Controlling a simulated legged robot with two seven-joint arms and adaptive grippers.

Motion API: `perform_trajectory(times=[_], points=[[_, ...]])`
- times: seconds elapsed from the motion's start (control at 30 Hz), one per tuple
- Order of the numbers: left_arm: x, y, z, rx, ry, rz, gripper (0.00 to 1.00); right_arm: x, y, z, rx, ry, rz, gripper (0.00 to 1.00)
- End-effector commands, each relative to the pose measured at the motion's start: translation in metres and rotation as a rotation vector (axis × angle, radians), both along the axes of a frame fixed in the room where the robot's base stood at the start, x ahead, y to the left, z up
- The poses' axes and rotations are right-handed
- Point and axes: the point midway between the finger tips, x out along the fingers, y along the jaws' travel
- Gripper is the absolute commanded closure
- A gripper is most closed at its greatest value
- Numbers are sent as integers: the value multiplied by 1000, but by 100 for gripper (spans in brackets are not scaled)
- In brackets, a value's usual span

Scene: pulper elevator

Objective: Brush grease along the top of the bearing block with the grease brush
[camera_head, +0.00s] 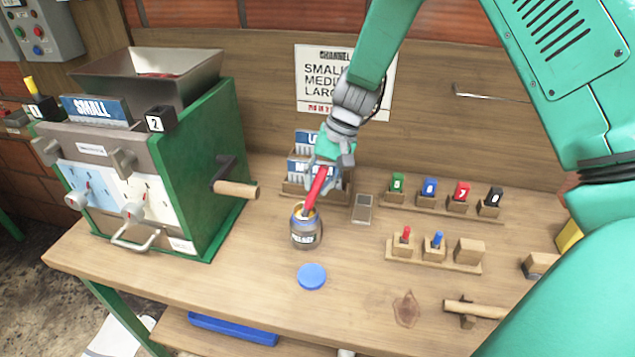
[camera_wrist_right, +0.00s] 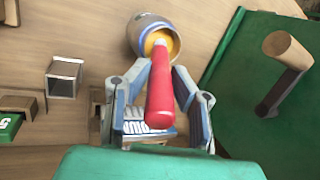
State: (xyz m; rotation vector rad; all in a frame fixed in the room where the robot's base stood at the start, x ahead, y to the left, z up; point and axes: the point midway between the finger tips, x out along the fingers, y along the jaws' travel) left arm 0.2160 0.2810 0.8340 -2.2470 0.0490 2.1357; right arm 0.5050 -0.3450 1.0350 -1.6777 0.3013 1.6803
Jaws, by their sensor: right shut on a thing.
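My right gripper (camera_head: 322,178) is shut on the red handle (camera_head: 316,187) of the grease brush, which also shows in the right wrist view (camera_wrist_right: 159,95). Yellow grease shows at the mouth of this jar (camera_wrist_right: 150,35). The bristles are hidden inside. The jar's blue lid (camera_head: 312,277) lies on the bench in front of it. I cannot tell for sure which part is the bearing block. My left gripper is not in view.
A green pulper (camera_head: 215,160) with a crank handle (camera_head: 236,189) stands left of the jar. A card holder (camera_head: 300,187) is behind the jar. Racks of coloured pieces (camera_head: 440,208) are to the right. A wooden-handled tool (camera_head: 475,309) lies at the front right of the bench (camera_head: 230,280).

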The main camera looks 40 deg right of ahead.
Motion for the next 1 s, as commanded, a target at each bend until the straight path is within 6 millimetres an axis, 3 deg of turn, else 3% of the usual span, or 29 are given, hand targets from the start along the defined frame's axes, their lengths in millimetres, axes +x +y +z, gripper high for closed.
perform_trajectory(times=[0.27, 1.0], points=[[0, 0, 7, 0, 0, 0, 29, -2, 0, 6, 0, 5, 1, 100], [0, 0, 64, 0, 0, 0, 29, -1, 0, 67, 1, 0, 1, 100]])
